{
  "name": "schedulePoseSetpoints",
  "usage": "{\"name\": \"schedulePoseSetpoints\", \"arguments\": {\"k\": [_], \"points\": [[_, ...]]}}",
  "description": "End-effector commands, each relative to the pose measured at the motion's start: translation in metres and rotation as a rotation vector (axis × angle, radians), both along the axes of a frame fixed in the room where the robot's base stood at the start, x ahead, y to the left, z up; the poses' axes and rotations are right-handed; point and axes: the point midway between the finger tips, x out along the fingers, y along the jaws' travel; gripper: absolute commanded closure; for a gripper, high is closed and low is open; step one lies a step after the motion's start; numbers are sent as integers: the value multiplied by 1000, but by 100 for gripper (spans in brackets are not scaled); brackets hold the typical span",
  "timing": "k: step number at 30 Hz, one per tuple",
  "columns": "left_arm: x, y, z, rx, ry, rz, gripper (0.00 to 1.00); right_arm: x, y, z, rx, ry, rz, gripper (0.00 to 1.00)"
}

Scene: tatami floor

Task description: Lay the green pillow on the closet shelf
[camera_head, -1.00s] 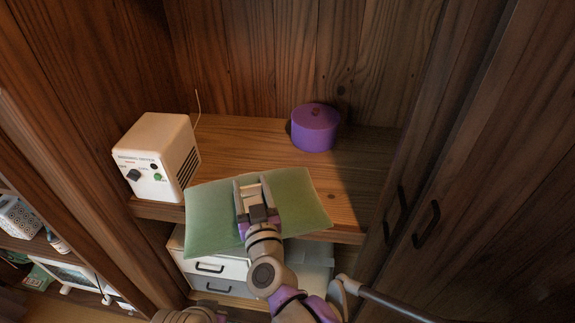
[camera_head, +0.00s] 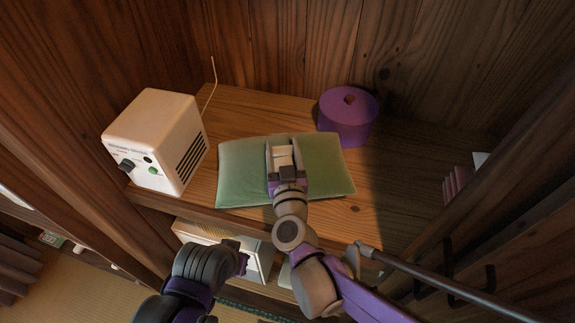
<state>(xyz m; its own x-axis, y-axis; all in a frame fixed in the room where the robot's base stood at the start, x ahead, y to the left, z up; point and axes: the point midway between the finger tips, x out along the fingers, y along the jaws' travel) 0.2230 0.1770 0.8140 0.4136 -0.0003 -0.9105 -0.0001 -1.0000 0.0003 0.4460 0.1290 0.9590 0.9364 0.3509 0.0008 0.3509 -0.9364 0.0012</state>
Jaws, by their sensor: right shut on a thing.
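The green pillow (camera_head: 241,172) is over the wooden closet shelf (camera_head: 385,190), between a white box-shaped device and a purple round container. My right gripper (camera_head: 284,156) is shut on the pillow from above, near its middle. The pillow looks flat; I cannot tell whether its underside touches the shelf. My left arm shows at the lower left of the picture, and its gripper (camera_head: 243,262) is by the shelf's front edge, below it; its fingers are not clear enough to tell open from shut.
The white device (camera_head: 150,140) with knobs and a thin antenna stands at the left of the shelf. The purple container (camera_head: 347,122) stands at the back right, close to the pillow. White drawers (camera_head: 200,235) are below the shelf.

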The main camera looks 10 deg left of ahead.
Motion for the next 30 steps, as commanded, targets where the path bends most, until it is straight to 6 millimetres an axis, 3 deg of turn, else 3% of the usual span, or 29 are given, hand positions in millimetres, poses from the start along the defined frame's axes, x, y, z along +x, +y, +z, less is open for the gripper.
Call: {"name": "schedulePoseSetpoints", "arguments": {"k": [13, 25, 26, 30], "points": [[0, 0, -14, 0, 5, 0, 100, 1, 0, -48, -1, 0, -1, 100], [0, 0, -18, 0, 6, 0, 100, 0, 0, -54, 0, 0, 0, 100], [0, 0, -18, 0, 6, 0, 100, 0, 0, -55, 1, 0, 0, 36], [0, 0, -17, 0, 5, 0, 100, 0, 0, -54, 1, 0, 0, 11]]}}
